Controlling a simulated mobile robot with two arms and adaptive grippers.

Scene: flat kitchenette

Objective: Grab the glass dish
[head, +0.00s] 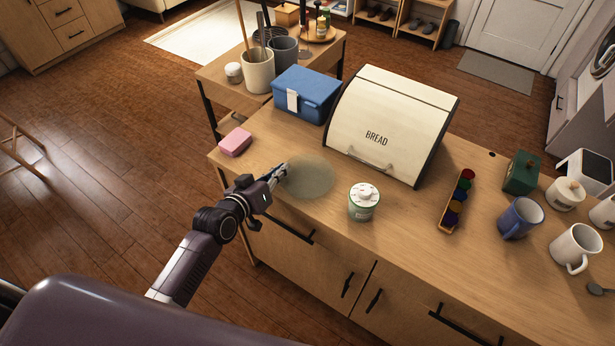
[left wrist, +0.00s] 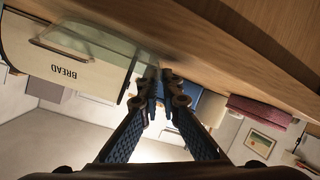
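The glass dish (head: 309,178) is a round, pale green, see-through dish at the counter's near-left part, in front of the bread box. It also shows in the left wrist view (left wrist: 98,42), where the picture is upside down. My left gripper (head: 283,171) is at the dish's left edge. In the left wrist view its fingertips (left wrist: 161,84) are close together at the dish's rim and look shut on it. I cannot tell whether the dish is clear of the counter. My right gripper is not in view.
A cream bread box (head: 391,123) stands behind the dish, with a blue box (head: 306,96) at its left. A pink block (head: 235,143) lies near the counter's left edge. A white-and-green jar (head: 364,203) stands right of the dish. Mugs (head: 520,217) stand farther right.

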